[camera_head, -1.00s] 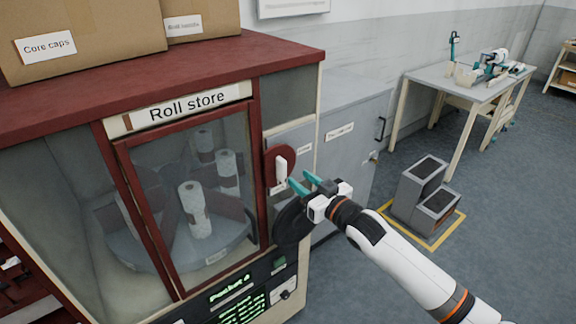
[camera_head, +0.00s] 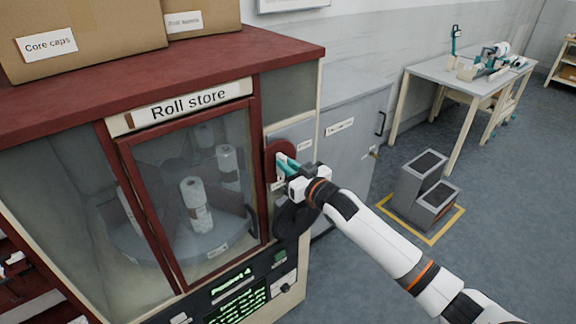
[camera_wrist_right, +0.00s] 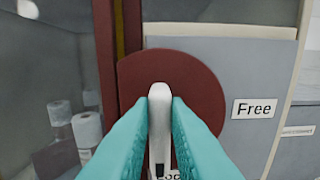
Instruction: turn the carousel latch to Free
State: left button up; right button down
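The carousel latch is a white upright handle (camera_wrist_right: 159,125) on a dark red round plate (camera_wrist_right: 200,88), right of the cabinet's glass door. A dark mark shows at its lower end, above a partly hidden label starting "Loc". The "Free" label (camera_wrist_right: 254,108) is right of the plate. My right gripper (camera_head: 283,163) is at the latch. In the right wrist view its teal fingers (camera_wrist_right: 160,102) lie on both sides of the handle, close against it, and look shut on it. My left gripper is not in view.
The Roll store cabinet (camera_head: 285,49) has a glass door (camera_head: 165,160) with white rolls on a carousel behind it. A lit green panel (camera_head: 235,300) is below. A grey cabinet (camera_head: 350,125) stands to the right, with a grey step unit (camera_head: 425,190) on the floor beyond.

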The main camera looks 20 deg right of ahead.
jog(key=shift+a+n, duration=0.1)
jog(key=shift+n, duration=0.3)
jog(key=n, duration=0.5)
jog(key=a+n, duration=0.1)
jog(key=n, duration=0.2)
jog(key=shift+s+f, duration=0.2)
jog(key=shift+f, duration=0.1)
jog(key=n, duration=0.4)
jog(key=shift+a+f+n+b, duration=0.2)
jog(key=shift+f+n+b, duration=0.05)
jog(key=shift+n+b, duration=0.15)
jog(key=n, duration=0.4)
jog(key=shift+s+f, duration=0.1)
jog(key=shift+f, duration=0.25)
jog(key=shift+n, duration=0.3)
jog(key=c, duration=1.4)
grip_release()
jog(key=shift+a, duration=0.1)
jog(key=shift+s, duration=0.1)
